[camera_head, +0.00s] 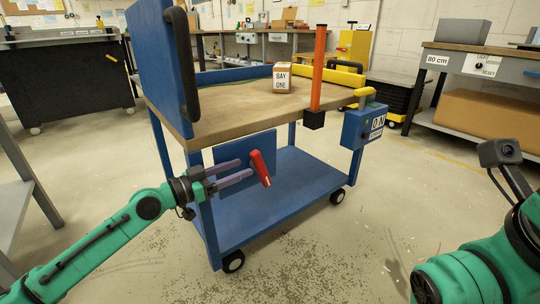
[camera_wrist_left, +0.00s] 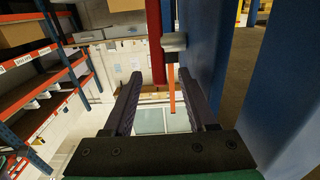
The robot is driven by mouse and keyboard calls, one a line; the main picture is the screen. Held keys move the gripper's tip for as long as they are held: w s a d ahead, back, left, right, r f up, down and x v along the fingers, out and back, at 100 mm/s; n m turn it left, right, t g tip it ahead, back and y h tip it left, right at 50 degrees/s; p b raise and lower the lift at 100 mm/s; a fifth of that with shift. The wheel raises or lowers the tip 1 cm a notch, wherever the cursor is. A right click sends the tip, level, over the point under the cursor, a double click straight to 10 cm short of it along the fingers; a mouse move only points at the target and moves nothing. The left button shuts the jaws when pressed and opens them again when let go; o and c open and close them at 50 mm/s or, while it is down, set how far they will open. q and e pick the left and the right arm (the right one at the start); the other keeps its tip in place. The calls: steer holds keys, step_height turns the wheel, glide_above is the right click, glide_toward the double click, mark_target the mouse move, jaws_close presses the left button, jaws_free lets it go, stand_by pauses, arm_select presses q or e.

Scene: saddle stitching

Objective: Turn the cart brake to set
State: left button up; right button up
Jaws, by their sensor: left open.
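The blue cart (camera_head: 285,200) with a wooden top stands in the middle of the head view. Its red brake lever (camera_head: 261,168) sits at a blue plate (camera_head: 228,153) below the top, tilted slightly. The red lever (camera_wrist_left: 157,45) also shows in the left wrist view, with a grey pivot piece (camera_wrist_left: 174,42) beside it. My left gripper (camera_head: 246,169) is open, its fingertips close to the lever. In the wrist view the lever appears between the finger lines; contact is unclear. My right arm is at the right edge, its fingers out of view.
A box marked BAY ONE (camera_head: 282,78) sits on the cart top. An orange post (camera_head: 318,70) and a blue box with a display (camera_head: 363,126) are at the cart's right end. A black handle (camera_head: 183,62) is at the left. Bare floor lies in front.

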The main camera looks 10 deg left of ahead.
mark_target(261, 169)
arm_select(q)
steer(key=x, duration=1)
steer(key=shift+w+d+p, duration=0.1)
steer(key=shift+d+p, duration=0.2)
steer(key=shift+p, duration=0.1)
jaws_close()
